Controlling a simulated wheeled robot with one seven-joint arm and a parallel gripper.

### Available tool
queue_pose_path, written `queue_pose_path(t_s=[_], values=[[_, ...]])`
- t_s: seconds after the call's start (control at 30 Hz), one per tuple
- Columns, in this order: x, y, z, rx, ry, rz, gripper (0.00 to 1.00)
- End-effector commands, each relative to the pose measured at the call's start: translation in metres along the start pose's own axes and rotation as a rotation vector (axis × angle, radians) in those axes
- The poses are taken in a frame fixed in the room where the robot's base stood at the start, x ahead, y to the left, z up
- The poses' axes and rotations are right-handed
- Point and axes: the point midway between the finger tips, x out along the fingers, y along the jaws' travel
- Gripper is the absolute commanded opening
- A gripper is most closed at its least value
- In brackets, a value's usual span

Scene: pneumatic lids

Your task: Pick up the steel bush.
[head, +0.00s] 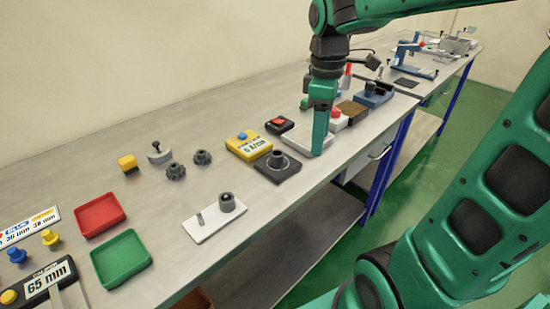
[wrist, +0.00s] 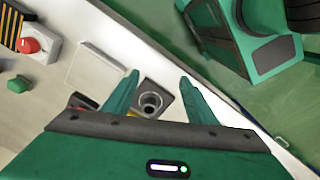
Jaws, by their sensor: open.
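A short grey cylinder (head: 227,203), which looks like the steel bush, stands upright on a white plate (head: 208,226) beside a thin pin. A dark square block (head: 272,172) with a round metal ring on top lies farther along the bench. In the wrist view a dark square block (wrist: 147,87) with a ring-edged hole shows between my fingers, beyond their tips. My gripper (head: 320,154) points down near the bench's front edge, right of the dark block. In the wrist view my gripper (wrist: 158,76) is open and empty. I cannot tell its height exactly.
A yellow box (head: 248,146) and a black box with a red button (head: 280,125) stand behind the dark block. Red (head: 100,215) and green (head: 121,258) trays lie at the left.

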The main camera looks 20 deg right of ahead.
Motion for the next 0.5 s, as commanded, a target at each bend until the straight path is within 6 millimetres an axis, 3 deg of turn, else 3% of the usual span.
queue_pose_path(t_s=[0.03, 0.1, 0.2, 0.33, 0.5], values=[[-0.004, 0.004, -0.022, -0.138, 0.001, -0.001, 0.51], [-0.01, 0.005, -0.049, -0.324, 0.006, -0.004, 0.51], [-0.016, 0.005, -0.079, -0.541, 0.013, -0.007, 0.51], [-0.021, 0.003, -0.103, -0.716, 0.021, -0.009, 0.51], [-0.014, 0.002, -0.112, -0.786, 0.024, -0.012, 0.51]])
